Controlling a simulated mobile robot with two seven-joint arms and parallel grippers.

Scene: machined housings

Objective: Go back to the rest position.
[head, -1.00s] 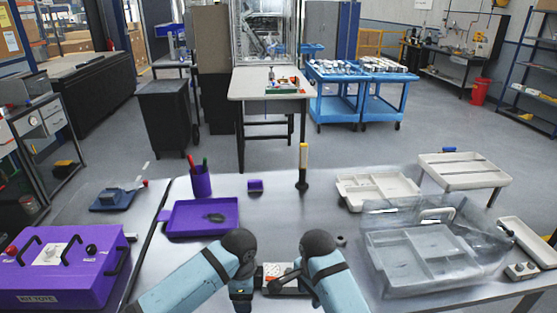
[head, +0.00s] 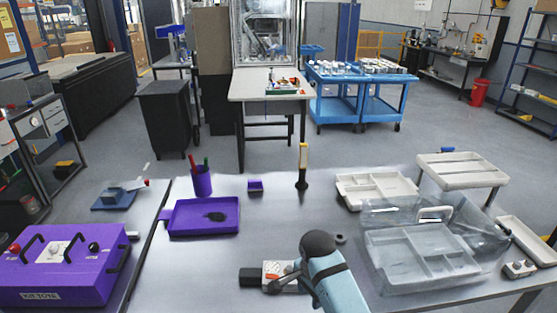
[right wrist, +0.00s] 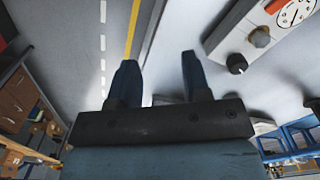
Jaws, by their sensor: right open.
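My right arm comes in at the bottom of the head view, bent at its dark rounded joint. Its gripper cannot be made out there. In the right wrist view my right gripper (right wrist: 158,78) is open, with two dark blue fingers apart and nothing between them. My left arm and gripper are out of view.
A small fixture (head: 276,269) with a dark lever sits at the table front, beside my right arm. A purple box (head: 75,285) and purple tray (head: 185,223) are left. Pale trays (head: 385,188) and a clear bin (head: 485,240) are right.

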